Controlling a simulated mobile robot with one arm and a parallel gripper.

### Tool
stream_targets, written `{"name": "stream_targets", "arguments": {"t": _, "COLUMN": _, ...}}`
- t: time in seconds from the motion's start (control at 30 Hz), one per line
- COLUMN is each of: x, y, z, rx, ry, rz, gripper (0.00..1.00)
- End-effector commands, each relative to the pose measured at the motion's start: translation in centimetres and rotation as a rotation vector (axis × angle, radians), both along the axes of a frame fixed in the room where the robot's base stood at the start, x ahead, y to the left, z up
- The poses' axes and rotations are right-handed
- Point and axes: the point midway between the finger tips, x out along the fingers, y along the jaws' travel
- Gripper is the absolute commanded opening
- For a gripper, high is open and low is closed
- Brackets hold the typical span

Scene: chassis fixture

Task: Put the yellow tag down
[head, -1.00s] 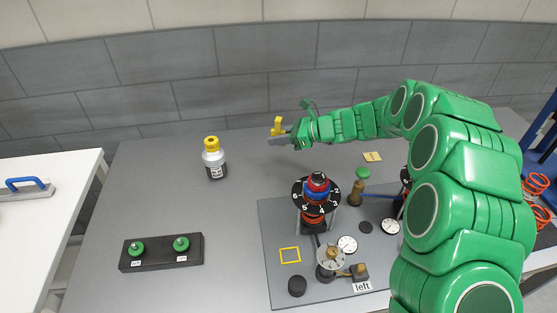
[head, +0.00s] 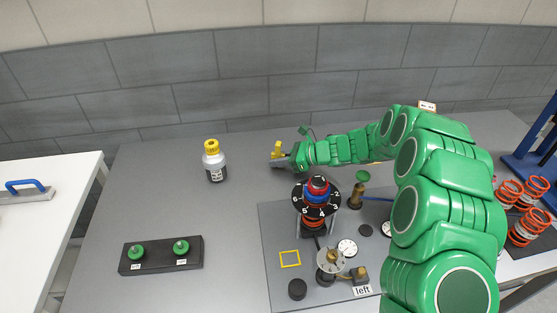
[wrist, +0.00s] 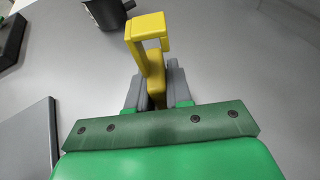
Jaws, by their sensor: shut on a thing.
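The yellow tag (head: 278,149) is a bent yellow piece with a hooked top. It is held in my gripper (head: 283,163), whose grey fingers are shut on it. In the wrist view the tag (wrist: 147,40) stands up between the two fingers (wrist: 157,92), its hooked end beyond their tips. The gripper is over the grey table, to the right of the bottle and behind the chassis plate. I cannot tell how far the tag is from the table top. A yellow square outline (head: 290,259) is marked on the plate.
A yellow-capped bottle (head: 214,162) stands left of my gripper. A black block with two green knobs (head: 160,254) lies front left. The chassis plate (head: 277,220) carries a numbered dial (head: 316,198), gauges and valves. Table between bottle and plate is clear.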

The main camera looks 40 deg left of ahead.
Motion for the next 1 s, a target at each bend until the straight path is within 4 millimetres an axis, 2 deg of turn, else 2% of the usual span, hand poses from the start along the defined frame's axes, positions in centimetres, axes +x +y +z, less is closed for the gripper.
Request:
{"name": "stream_targets", "arguments": {"t": 0.17, "x": 0.0, "y": 0.0, "z": -0.3, "rx": -0.001, "ry": 0.001, "rz": 0.001, "gripper": 0.00}}
{"name": "stream_targets", "arguments": {"t": 0.2, "x": 0.0, "y": 0.0, "z": -0.3, "rx": 0.000, "ry": 0.001, "rz": 0.000, "gripper": 0.24}}
{"name": "stream_targets", "arguments": {"t": 0.33, "x": 0.0, "y": 0.0, "z": -0.3, "rx": 0.000, "ry": 0.001, "rz": 0.000, "gripper": 0.44}}
{"name": "stream_targets", "arguments": {"t": 0.7, "x": 0.0, "y": 0.0, "z": 0.0, "rx": 0.000, "ry": 0.000, "rz": 0.000, "gripper": 0.45}}
{"name": "stream_targets", "arguments": {"t": 1.0, "x": 1.5, "y": -3.6, "z": 1.5, "rx": -0.002, "ry": 0.001, "rz": -0.003, "gripper": 0.45}}
